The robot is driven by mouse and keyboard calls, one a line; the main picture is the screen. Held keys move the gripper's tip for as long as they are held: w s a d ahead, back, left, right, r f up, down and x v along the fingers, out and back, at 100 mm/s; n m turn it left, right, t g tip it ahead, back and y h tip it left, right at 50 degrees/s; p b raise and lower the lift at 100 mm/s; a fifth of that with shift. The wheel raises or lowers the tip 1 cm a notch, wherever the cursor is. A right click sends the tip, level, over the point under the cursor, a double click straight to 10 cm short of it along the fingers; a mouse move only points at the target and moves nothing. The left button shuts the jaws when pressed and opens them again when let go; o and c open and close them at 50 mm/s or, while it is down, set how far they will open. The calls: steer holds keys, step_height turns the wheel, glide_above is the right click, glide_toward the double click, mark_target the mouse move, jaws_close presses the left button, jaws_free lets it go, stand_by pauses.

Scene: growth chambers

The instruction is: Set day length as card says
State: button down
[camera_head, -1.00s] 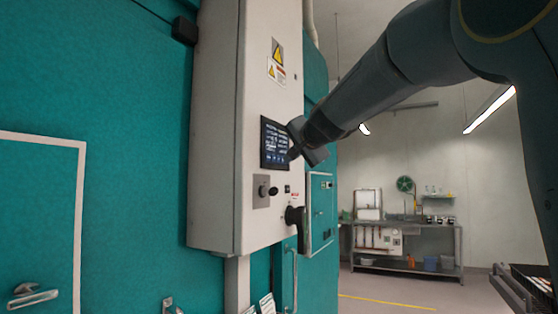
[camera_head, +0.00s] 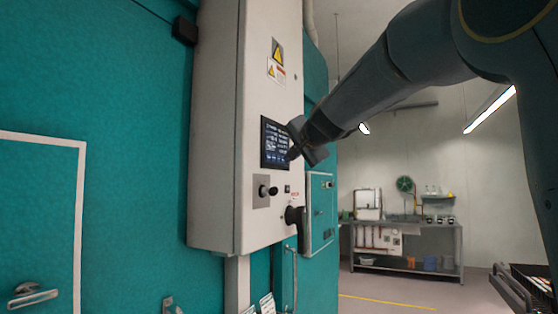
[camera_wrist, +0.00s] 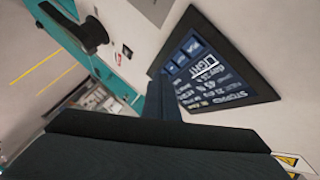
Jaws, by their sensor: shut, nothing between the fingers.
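The control cabinet (camera_head: 215,130) is pale and carries a dark touch screen (camera_head: 270,143) with lines of light text and blue buttons along its lower edge. In the wrist view the screen (camera_wrist: 228,85) appears tilted, with the words LIGHT and STOPPED legible; the smaller text is hard to read. My gripper (camera_head: 291,154) is shut and empty, its tip at the right part of the screen; I cannot tell whether it touches. In the wrist view my gripper (camera_wrist: 170,100) covers part of the screen's edge. Cards (camera_head: 267,303) show at the bottom, their writing unreadable.
Below the screen are a black knob (camera_head: 272,190) and a large black handle (camera_head: 294,216) that sticks out. Teal chamber walls (camera_head: 120,90) stand on both sides. A workbench (camera_head: 405,228) stands at the back, with open floor before it.

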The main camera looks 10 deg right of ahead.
steer(key=shift+w+a, duration=0.1)
steer(key=shift+a, duration=0.05)
stand_by(0.4)
steer(key=shift+w+a+p, duration=0.15)
steer(key=shift+a+p, duration=0.05)
steer(key=shift+p, duration=0.1)
steer(key=shift+w+a, duration=0.2)
steer(key=shift+a, duration=0.05)
stand_by(0.6)
stand_by(0.4)
steer(key=shift+s+d+b, duration=0.45)
steer(key=shift+d+b, duration=0.1)
steer(key=shift+d, duration=0.05)
steer(key=shift+d, duration=0.1)
steer(key=shift+s+d+b, duration=0.75)
steer(key=shift+d+b, duration=0.2)
steer(key=shift+b, duration=0.1)
steer(key=shift+s+d+b, duration=0.7)
steer(key=shift+d+b, duration=0.25)
steer(key=shift+b, duration=0.1)
